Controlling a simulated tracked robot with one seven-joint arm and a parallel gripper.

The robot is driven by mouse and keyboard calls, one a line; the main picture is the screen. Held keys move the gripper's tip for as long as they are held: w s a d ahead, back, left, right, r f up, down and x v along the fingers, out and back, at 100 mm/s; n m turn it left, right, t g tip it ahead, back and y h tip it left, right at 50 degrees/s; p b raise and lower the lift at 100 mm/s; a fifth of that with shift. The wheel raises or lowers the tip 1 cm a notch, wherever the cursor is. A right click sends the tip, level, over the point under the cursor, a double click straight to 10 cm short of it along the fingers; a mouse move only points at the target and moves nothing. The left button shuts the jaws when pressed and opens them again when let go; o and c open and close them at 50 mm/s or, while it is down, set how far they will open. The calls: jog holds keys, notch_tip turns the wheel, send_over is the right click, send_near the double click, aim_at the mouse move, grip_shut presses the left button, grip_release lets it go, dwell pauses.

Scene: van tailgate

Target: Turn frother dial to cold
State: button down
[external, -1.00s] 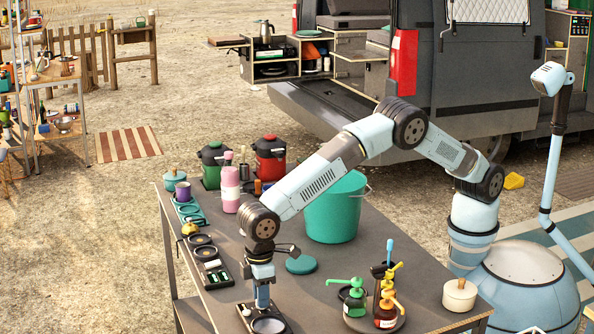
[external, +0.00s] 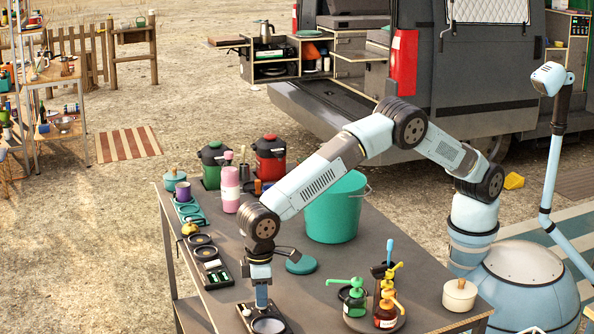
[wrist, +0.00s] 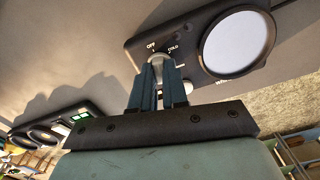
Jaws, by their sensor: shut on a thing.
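The frother (external: 247,316) is a dark base at the near edge of the table, with a round pale-topped plate (wrist: 238,42) beside its dial. The small pale dial (wrist: 153,60) sits between my fingers in the wrist view. The printed words OFF and COLD show just beyond it; other lettering is partly hidden. My gripper (wrist: 158,82) points down onto the dial and is shut on it; it also shows in the external view (external: 262,304). The fingers cover much of the dial, and I cannot tell which mark it points to.
A row of dark-ringed devices (external: 203,252) stands left of the frother. A tray of pump bottles (external: 386,312) stands to the right. A teal bucket (external: 335,215) and a flat teal lid (external: 301,264) are behind. Bare tabletop lies between the frother and the bottles.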

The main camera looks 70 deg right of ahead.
jog(key=m, duration=0.4)
jog(key=shift+m, duration=2.5)
jog(key=c, duration=1.1)
grip_release()
jog(key=shift+c, duration=0.2)
notch_tip(320, 180, up, 14)
jog(key=shift+f, duration=0.15)
jog(key=shift+w+d, duration=0.1)
